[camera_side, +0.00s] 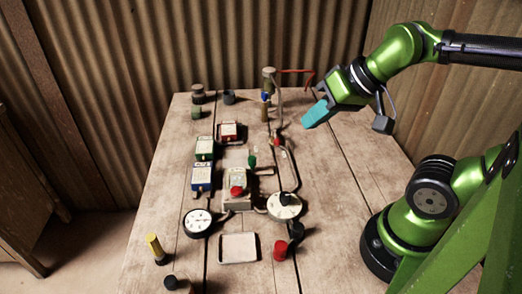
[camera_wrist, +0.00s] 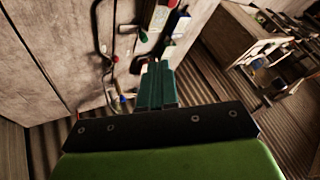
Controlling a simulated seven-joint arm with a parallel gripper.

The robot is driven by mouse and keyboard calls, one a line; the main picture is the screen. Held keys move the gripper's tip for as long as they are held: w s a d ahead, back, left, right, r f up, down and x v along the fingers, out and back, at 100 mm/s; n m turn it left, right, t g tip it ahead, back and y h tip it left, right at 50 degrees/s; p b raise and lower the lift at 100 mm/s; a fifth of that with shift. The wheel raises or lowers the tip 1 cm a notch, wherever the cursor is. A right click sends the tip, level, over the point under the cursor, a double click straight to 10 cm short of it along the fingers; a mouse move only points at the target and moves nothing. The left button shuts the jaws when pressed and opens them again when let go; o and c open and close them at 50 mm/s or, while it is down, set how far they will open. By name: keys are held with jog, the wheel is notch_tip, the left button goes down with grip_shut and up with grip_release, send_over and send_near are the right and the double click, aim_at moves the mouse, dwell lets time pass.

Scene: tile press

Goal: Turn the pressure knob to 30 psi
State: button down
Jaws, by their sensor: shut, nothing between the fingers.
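A round white dial with a black knob (camera_side: 285,203) lies on the wooden table, right of centre in the side view. It looks like the pressure knob; its scale marks are too small to read. A round white gauge (camera_side: 197,222) lies to its left, its reading also too small to tell. My gripper (camera_side: 317,114) is held above the far right part of the table, well behind the dial and touching nothing. Its teal fingers (camera_wrist: 157,82) are shut and empty in the wrist view. I cannot make out the dial or the gauge in the wrist view.
Pipes with a small red handle (camera_side: 276,142) and a blue-topped valve (camera_side: 266,97) stand near my gripper. Green (camera_side: 204,149) and blue (camera_side: 202,177) boxes, a white tray (camera_side: 238,249) and a red cylinder (camera_side: 280,250) are on the table. The table's right side is clear.

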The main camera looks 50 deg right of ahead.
jog(key=c, duration=1.7)
grip_release()
jog(key=o, duration=0.3)
jog(key=shift+w+a+f+g, duration=0.15)
jog(key=shift+f+g, duration=0.15)
jog(key=shift+f, duration=0.15)
jog(key=o, duration=0.6)
jog(key=w+g, duration=0.1)
jog(key=w+f, duration=0.1)
jog(key=w+a+f+n+g, duration=0.1)
jog(key=shift+w+g, duration=0.3)
jog(key=shift+w, duration=0.05)
jog(key=w+a+f+n+g+h, duration=0.1)
jog(key=w+f+n+g+h, duration=0.1)
jog(key=w+f+g, duration=0.35)
jog(key=n+g, duration=0.1)
jog(key=g, duration=0.2)
send_near(286, 195)
jog(key=x, duration=0.8)
jog(key=shift+s+f, duration=0.15)
jog(key=shift+f, duration=0.05)
jog(key=shift+c, duration=0.2)
grip_shut()
